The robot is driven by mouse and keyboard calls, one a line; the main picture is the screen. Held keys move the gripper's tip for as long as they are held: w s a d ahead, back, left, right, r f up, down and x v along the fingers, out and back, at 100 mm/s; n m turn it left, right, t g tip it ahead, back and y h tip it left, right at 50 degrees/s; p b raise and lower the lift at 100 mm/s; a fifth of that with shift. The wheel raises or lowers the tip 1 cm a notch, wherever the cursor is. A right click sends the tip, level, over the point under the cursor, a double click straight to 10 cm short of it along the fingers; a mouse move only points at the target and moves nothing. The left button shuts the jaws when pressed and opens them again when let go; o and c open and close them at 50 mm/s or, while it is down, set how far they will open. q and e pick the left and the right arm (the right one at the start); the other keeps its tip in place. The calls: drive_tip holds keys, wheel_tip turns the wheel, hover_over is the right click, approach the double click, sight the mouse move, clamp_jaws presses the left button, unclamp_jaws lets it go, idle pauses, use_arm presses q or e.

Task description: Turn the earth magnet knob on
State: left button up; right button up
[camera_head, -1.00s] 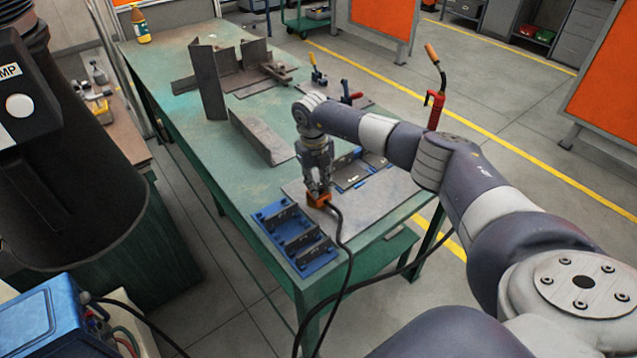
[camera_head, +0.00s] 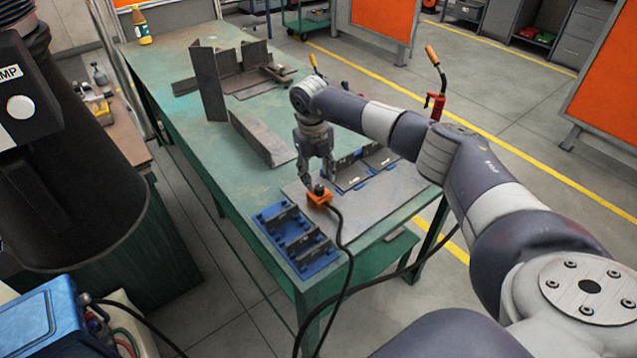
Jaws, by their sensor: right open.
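The earth magnet is an orange block (camera_head: 319,200) with a dark knob (camera_head: 319,189) on top and a black cable running from it toward the front. It sits on a flat grey metal plate (camera_head: 375,212) near the front of the green table. My right gripper (camera_head: 319,183) is open, pointing down just above and behind the magnet, its fingers at about the knob's height. I cannot tell whether a fingertip touches the knob. The knob's on or off setting is too small to read. My left gripper is not in view.
A blue rack (camera_head: 293,240) with dark metal pieces stands left of the magnet. More blue fixtures with dark plates (camera_head: 352,174) lie to the right. An angle bar (camera_head: 262,138) and upright steel pieces (camera_head: 209,84) stand farther back.

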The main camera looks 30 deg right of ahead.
wheel_tip(320, 180, up, 8)
drive_tip(key=shift+a, duration=0.35)
